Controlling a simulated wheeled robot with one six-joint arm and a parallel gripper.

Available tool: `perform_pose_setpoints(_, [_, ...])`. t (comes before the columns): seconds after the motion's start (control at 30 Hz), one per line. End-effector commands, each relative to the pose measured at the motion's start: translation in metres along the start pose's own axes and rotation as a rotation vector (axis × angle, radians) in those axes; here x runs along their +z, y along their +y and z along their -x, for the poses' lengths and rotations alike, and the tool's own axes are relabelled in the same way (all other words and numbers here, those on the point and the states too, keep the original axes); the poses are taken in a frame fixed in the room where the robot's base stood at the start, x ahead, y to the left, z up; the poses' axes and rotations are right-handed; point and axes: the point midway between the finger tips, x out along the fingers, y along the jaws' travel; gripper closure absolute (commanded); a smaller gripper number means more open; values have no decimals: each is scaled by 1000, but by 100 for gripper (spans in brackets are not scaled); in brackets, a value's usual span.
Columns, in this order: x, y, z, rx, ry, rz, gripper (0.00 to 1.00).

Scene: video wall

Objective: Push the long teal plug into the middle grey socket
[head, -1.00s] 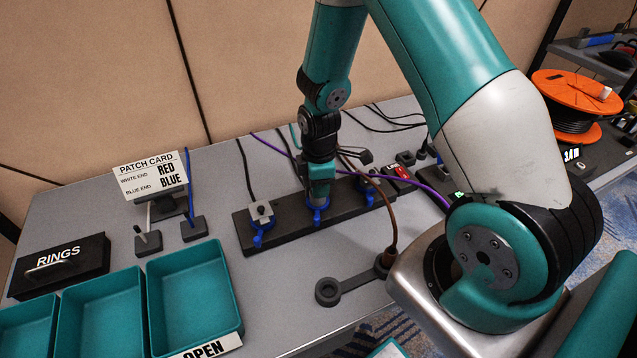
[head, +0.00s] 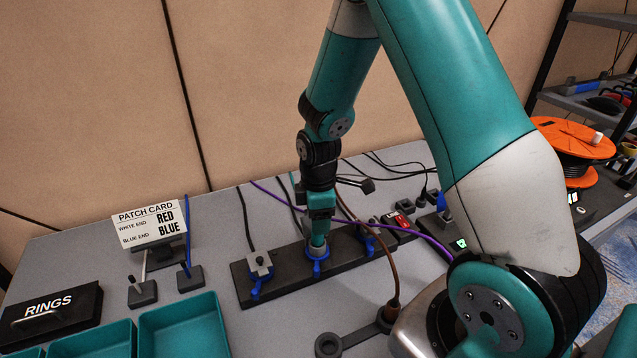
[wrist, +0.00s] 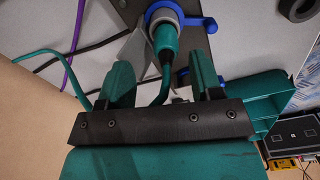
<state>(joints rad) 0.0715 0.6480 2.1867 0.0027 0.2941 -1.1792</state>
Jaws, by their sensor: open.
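The teal plug (wrist: 166,42) stands in the middle grey socket (wrist: 160,14) of the dark strip, with its teal cable curving back between my fingers. In the head view the plug (head: 318,240) is upright in the middle socket (head: 317,252), which has a blue lever around it. I cannot tell how deep the plug sits. My gripper (head: 320,207) is above the plug, pointing down. In the wrist view my gripper (wrist: 161,66) is open, its two teal fingers apart on either side of the plug and cable, with clear gaps.
The dark strip (head: 286,281) has another socket with a blue lever on each side, left (head: 261,272) and right (head: 366,240). Brown (head: 381,247) and purple (head: 419,235) cables cross nearby. A patch card (head: 150,224), a RINGS box (head: 50,312) and teal bins (head: 184,325) stand left.

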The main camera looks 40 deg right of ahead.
Motion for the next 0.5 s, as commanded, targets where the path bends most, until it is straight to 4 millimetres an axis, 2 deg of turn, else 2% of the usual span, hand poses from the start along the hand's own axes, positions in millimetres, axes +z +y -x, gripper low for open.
perform_pose_setpoints(0.1, [0, -1, 33, -1, 2, 2, 41])
perform_pose_setpoints(0.3, [0, -3, 80, -11, 0, 3, 41])
perform_pose_setpoints(0.5, [0, -4, 111, -17, -2, 4, 41])
